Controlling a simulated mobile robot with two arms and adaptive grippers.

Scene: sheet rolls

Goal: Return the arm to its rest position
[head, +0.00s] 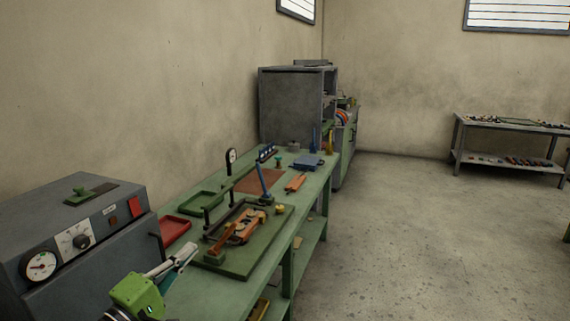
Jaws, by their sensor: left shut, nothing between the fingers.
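My left gripper (176,262) shows at the lower left of the head view, with a green body and grey fingers. Its fingers are shut with nothing between them. It is over the near end of the green workbench (215,290), just right of the grey machine. It is apart from the fixture on the bench. My right gripper is out of view.
A grey machine (110,237) with a gauge and knob stands at left. On the bench are a green fixture plate (240,262) with upright posts, a red tray (174,228) and a green tray (200,201). A grey cabinet (290,110) stands behind.

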